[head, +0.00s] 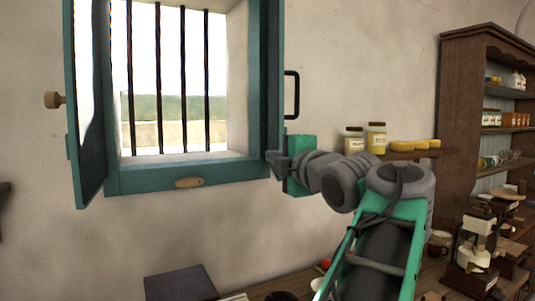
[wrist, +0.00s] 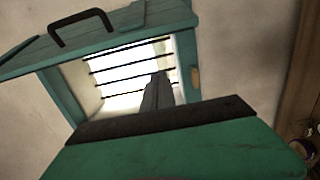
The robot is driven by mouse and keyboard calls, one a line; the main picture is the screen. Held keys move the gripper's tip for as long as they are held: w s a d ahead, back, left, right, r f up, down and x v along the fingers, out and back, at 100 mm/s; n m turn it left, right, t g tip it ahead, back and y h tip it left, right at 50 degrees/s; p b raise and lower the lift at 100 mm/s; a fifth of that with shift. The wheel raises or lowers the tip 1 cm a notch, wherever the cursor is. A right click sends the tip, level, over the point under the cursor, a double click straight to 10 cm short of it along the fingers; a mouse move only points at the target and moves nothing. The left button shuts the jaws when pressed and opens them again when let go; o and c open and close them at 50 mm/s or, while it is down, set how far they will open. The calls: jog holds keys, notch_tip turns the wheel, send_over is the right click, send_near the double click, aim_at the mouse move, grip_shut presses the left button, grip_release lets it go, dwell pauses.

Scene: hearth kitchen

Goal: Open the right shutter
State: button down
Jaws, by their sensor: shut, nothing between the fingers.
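The right shutter (head: 271,60) is a teal panel on the right side of the barred window. It stands swung out from the opening, seen steeply from the side, with a black bar handle (head: 292,95). The wrist view shows the shutter (wrist: 150,22) along the top with its handle (wrist: 82,27). My gripper (head: 272,163) is at the window's lower right corner, just below the shutter's lower edge. Its fingers (wrist: 157,90) are together and empty, in front of the opening in the wrist view. I cannot tell whether they touch the shutter or frame.
The left shutter (head: 88,100) stands open, with a wooden knob (head: 54,99). A wooden catch (head: 189,182) is on the lower frame. Jars (head: 376,138) stand on a wall shelf (head: 410,154) right of my gripper. A dark box (head: 180,283) is below the window.

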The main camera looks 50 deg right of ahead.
jog(key=w+d+p, duration=0.4)
jog(key=w+d, duration=0.1)
jog(key=d, duration=0.1)
jog(key=shift+w+d, duration=0.25)
dwell(0.3)
